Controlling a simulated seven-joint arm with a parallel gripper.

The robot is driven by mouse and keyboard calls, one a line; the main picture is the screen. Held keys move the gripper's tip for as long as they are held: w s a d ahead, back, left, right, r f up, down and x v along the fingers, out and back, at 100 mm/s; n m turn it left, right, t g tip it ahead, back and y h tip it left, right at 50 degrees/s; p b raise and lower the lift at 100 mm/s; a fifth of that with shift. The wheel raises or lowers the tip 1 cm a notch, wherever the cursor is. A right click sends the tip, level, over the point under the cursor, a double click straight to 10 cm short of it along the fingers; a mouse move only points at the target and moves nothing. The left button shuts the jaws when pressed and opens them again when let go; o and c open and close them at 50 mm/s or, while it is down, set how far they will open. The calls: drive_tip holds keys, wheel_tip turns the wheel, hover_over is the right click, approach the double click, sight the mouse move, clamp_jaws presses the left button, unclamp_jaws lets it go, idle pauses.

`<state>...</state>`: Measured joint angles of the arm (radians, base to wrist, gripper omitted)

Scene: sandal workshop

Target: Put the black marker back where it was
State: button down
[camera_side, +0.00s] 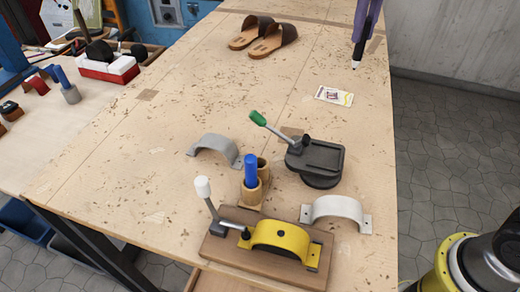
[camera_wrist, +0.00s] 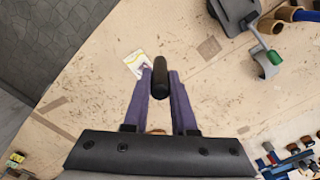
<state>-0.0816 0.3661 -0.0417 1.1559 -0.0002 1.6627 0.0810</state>
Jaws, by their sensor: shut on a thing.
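My gripper (camera_side: 366,22) is high at the far right of the table in the side view, with purple fingers. It is shut on the black marker (camera_side: 358,50), which hangs below the fingers, tip downward and slightly tilted. In the wrist view the black marker (camera_wrist: 160,78) shows between the fingertips (camera_wrist: 161,88). A wooden holder with two cups (camera_side: 249,194) stands mid-table. Its front cup holds a blue marker (camera_side: 251,171); its rear cup (camera_side: 263,167) looks empty. The holder (camera_wrist: 269,25) also shows at the wrist view's upper right.
A dark swivel tool with a green-tipped lever (camera_side: 258,118) stands right of the holder. A yellow clamp on a wooden board (camera_side: 278,237) is in front, with grey (camera_side: 213,146) and white (camera_side: 337,208) arches nearby. A card (camera_side: 333,96) and brown sandals (camera_side: 270,40) lie farther back.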

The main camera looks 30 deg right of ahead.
drive_tip(key=s+a, duration=0.4)
drive_tip(key=a, duration=1)
drive_tip(key=s+a, duration=0.3)
drive_tip(key=a, duration=1)
drive_tip(key=shift+f, duration=6.5)
drive_tip(key=shift+f, duration=0.15)
drive_tip(key=c, duration=0.7)
unclamp_jaws()
wheel_tip(320, 180, up, 12)
drive_tip(key=shift+r, duration=0.15)
